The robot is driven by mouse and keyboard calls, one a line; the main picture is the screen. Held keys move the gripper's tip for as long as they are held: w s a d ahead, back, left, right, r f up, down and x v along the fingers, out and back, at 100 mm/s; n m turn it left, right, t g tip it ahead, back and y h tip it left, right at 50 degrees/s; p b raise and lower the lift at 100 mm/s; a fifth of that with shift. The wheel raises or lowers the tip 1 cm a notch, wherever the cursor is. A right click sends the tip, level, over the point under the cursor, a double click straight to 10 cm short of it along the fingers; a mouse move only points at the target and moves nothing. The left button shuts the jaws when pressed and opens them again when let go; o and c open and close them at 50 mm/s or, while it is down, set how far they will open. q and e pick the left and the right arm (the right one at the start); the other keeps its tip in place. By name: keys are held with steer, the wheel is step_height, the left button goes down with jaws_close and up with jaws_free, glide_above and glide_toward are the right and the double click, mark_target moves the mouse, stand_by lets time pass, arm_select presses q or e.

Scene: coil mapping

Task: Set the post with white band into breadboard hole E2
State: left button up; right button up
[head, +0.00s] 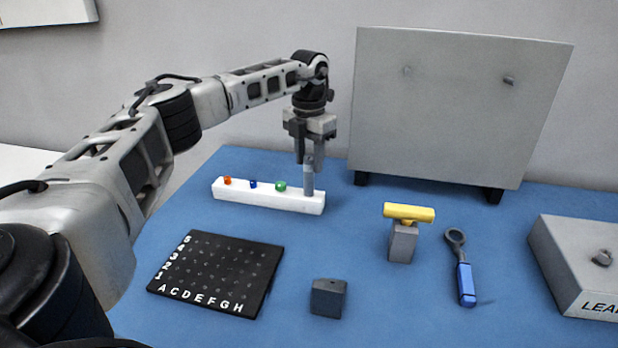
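A grey post (308,183) stands upright at the right end of the white rack (262,198), with a lighter part near its top that may be the white band. My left gripper (309,162) points down directly over this post, its fingertips at the post's upper end. Whether the fingers are closed on it is too small to tell. The black breadboard (264,293) lies on the blue table at front left, with letters along its front edge and numbers along its left edge. Its holes look empty. My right gripper is out of view.
The rack also holds orange (227,180), blue (253,184) and green (281,186) topped pieces. A dark grey block (328,298), a yellow-topped stand (403,243), a blue-handled tool (465,280) and a grey box (575,265) lie rightward. A large grey panel (450,110) stands behind.

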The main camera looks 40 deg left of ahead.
arm_select(q)
jaws_close()
steer(key=shift+r, duration=0.2)
steer(key=shift+r, duration=0.35)
steer(key=shift+r+p, duration=0.55)
steer(key=shift+r, duration=0.25)
steer(key=shift+r, duration=1.65)
